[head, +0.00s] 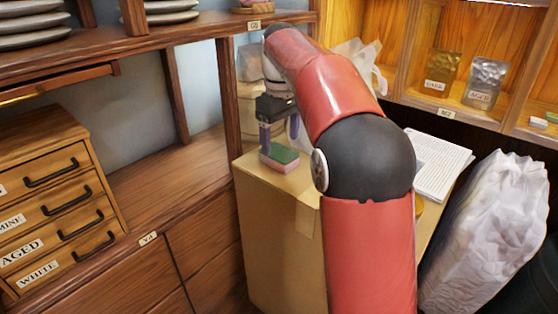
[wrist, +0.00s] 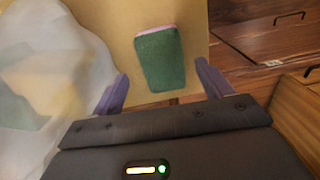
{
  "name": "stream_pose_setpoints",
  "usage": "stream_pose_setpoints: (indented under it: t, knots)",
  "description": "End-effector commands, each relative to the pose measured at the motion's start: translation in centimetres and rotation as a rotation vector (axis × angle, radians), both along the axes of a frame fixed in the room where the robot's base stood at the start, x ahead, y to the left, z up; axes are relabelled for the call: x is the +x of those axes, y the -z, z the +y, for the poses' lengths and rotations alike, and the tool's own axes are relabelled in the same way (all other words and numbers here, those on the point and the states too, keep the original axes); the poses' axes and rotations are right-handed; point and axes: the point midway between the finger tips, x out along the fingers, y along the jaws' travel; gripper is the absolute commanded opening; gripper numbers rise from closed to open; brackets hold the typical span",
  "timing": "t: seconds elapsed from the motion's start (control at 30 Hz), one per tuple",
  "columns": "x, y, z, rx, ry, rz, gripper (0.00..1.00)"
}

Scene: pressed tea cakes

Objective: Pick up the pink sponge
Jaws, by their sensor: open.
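The pink sponge (head: 278,158) has a green top layer and lies flat on a cardboard box (head: 262,215), near its far left corner. In the wrist view the sponge (wrist: 160,58) shows mostly its green face, with a thin pink edge at the top. My gripper (head: 279,133) is pointing down above the sponge. In the wrist view its two purple fingers stand wide apart, and the sponge lies between and beyond them. My gripper is open and empty.
A white plastic bag (wrist: 45,75) stands close beside the left finger in the wrist view. A stack of paper (head: 442,165) lies on the box's right. A wooden shelf (head: 160,190) borders the box on the left. A large crumpled white bag (head: 490,235) stands at right.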

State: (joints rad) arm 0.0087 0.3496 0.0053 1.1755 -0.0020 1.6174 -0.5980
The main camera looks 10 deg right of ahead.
Motion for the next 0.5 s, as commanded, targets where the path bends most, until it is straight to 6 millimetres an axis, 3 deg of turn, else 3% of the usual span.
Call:
stream_pose_setpoints:
  t: [0.2, 0.5]
  knots:
    - [-0.1, 3.5, 0.4, 0.0, 0.0, 0.002, 0.78]
    - [-0.1, 4.3, 0.4, 0.0, 0.0, -0.001, 0.78]
